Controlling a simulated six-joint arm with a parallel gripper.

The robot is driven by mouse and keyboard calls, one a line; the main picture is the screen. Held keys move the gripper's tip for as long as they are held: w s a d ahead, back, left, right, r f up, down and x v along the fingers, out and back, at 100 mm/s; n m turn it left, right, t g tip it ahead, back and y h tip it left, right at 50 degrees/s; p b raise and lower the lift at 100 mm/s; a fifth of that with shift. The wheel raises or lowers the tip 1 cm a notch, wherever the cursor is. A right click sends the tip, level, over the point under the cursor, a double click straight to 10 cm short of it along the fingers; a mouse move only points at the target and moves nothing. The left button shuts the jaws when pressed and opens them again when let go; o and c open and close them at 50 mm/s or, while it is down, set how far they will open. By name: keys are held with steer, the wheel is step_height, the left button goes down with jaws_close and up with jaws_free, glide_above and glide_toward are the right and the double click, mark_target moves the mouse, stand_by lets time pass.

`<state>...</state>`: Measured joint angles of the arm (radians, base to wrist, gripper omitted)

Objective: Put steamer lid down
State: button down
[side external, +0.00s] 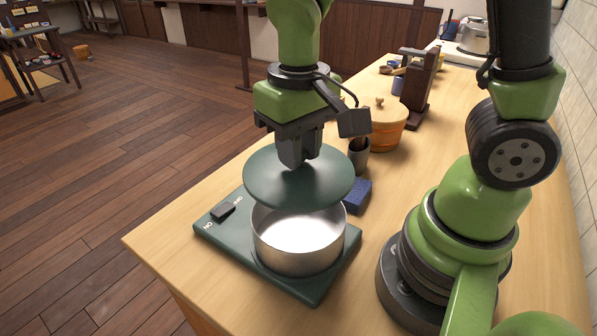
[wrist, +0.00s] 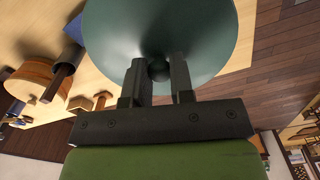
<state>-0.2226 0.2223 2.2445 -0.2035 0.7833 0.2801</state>
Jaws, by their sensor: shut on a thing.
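The steamer lid (side external: 300,192) is a dark green disc. It is held roughly level above the steel pot (side external: 298,245), a little apart from its rim at the near side. It also fills the upper part of the wrist view (wrist: 205,30). My gripper (side external: 299,160) is shut on the lid's round dark knob (wrist: 158,70), with one finger on each side. The open pot stands on a dark green hot plate (side external: 222,238) with a switch marked ON and OFF. The lid hides the pot's far rim.
A blue block (side external: 357,194) lies just behind the hot plate. Beyond it stand a grey cup (side external: 358,160), an orange lidded tub (side external: 386,137) and a dark wooden stand (side external: 420,90). The table's left edge is close to the hot plate.

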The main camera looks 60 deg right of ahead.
steer(key=shift+w+r, duration=0.1)
steer(key=shift+r, duration=0.45)
steer(key=w+d+f, duration=0.1)
steer(key=w+d, duration=0.4)
steer(key=w, duration=0.6)
steer(key=w+d+f, duration=0.4)
steer(key=d, duration=0.3)
steer(key=w+d+f, duration=0.3)
steer(key=w+d, duration=0.1)
steer(key=d, duration=0.3)
steer(key=f, duration=0.9)
steer(key=shift+s+a, duration=0.15)
steer(key=shift+a, duration=0.1)
steer(key=shift+f, duration=0.25)
steer(key=shift+f, duration=0.1)
steer(key=c, duration=1)
jaws_free()
